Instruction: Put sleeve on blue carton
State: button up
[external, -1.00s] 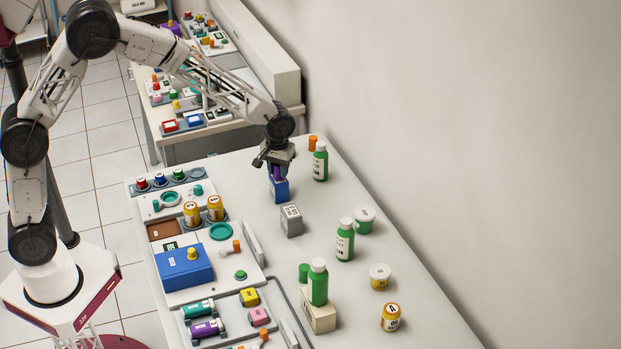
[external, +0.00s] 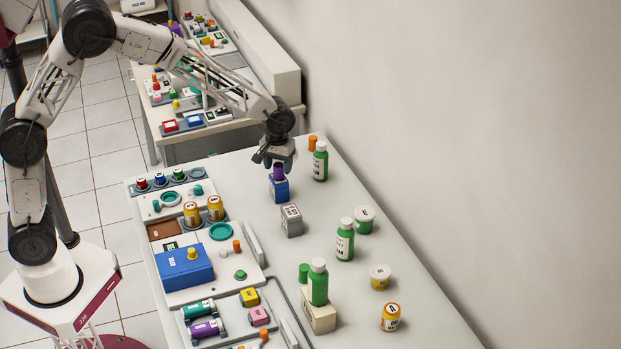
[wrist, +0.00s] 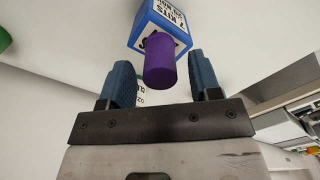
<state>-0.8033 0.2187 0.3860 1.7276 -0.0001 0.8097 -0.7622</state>
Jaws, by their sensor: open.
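The blue carton (external: 279,189) stands upright on the table near its far end. The purple sleeve (external: 279,170) stands upright on the carton's top. In the wrist view the purple sleeve (wrist: 163,62) touches the blue carton (wrist: 160,20) and covers part of its labelled face. My gripper (external: 273,158) is right above the sleeve, pointing down. Its two blue fingers (wrist: 165,82) are apart, one on each side of the sleeve's end, with gaps between. The gripper holds nothing.
A grey carton (external: 291,220) stands just in front of the blue one. A green bottle (external: 320,162) and an orange cylinder (external: 312,142) stand to the right. A panel with fixtures (external: 187,262) fills the table's left side. More bottles and jars stand nearer the camera.

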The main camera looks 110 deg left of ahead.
aim_at(278, 166)
notch_tip(278, 166, up, 10)
jog(key=shift+r, duration=0.15)
dwell(0.3)
dwell(0.7)
jog(key=s+d+r+m, duration=0.1)
jog(key=d+r+m, duration=0.25)
jog(key=d, duration=0.75)
jog(key=s+d+r+m+t, duration=0.15)
jog(key=d+r, duration=0.25)
jog(key=d, duration=0.6)
jog(key=d+r+m, duration=0.3)
jog(key=d+r, duration=0.1)
jog(key=d, duration=0.7)
jog(key=s+d+f+m+t, duration=0.1)
jog(key=s+d+m, duration=0.9)
jog(key=s+d, duration=1.3)
jog(key=shift+d, duration=1.15)
